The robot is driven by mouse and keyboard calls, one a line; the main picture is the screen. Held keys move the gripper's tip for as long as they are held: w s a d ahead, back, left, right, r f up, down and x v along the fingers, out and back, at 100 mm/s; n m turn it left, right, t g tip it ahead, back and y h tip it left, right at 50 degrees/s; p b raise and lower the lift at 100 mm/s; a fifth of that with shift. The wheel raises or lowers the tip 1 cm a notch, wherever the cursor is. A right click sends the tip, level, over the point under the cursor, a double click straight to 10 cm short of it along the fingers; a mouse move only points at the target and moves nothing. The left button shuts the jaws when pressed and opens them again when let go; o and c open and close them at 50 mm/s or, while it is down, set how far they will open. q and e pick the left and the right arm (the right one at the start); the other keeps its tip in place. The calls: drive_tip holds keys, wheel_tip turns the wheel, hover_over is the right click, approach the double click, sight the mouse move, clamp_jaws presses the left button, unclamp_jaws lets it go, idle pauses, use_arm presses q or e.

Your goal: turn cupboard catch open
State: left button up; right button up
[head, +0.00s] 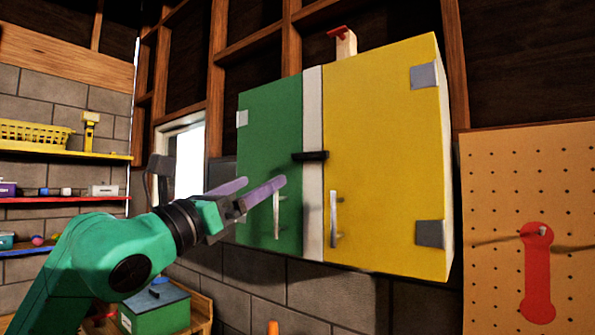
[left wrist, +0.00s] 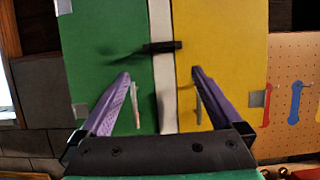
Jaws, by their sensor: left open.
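The wall cupboard has a green left door (head: 270,140) and a yellow right door (head: 385,150), with a pale strip (head: 313,110) between them. The black catch (head: 310,156) lies level across the strip and reaches over the edges of both doors; it also shows in the left wrist view (left wrist: 162,47). Each door has a silver upright handle. My left gripper (head: 259,187) is open and empty in front of the green door, left of and below the catch. In the left wrist view its purple fingers (left wrist: 161,75) are spread, with the catch beyond and between them. My right gripper is not in view.
A pegboard (head: 500,180) with a red tool (head: 537,275) hangs to the right. Shelves with a yellow basket (head: 38,135) are at the left. A green box (head: 155,308) stands below my left arm. The space before the yellow door is clear.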

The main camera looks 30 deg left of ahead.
use_arm(q)
drive_tip(key=p, duration=0.6)
approach(302, 156)
drive_tip(key=r, duration=0.2)
drive_tip(key=p+x, duration=0.1)
drive_tip(key=x, duration=0.1)
drive_tip(key=f+p+x, duration=0.1)
drive_tip(key=p+x, duration=0.1)
drive_tip(key=x, duration=0.1)
drive_tip(key=p+x, duration=0.1)
drive_tip(key=x, duration=0.1)
drive_tip(key=shift+w, duration=0.65)
drive_tip(key=shift+w+d+f+p, duration=0.1)
drive_tip(key=shift+w+p, duration=0.15)
drive_tip(key=shift+p, duration=0.05)
drive_tip(key=shift+s, duration=0.1)
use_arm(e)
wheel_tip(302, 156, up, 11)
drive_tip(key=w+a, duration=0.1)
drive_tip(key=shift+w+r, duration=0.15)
use_arm(q)
drive_tip(key=shift+c, duration=0.6)
drive_tip(key=shift+f, duration=0.1)
drive_tip(key=c, duration=1.2)
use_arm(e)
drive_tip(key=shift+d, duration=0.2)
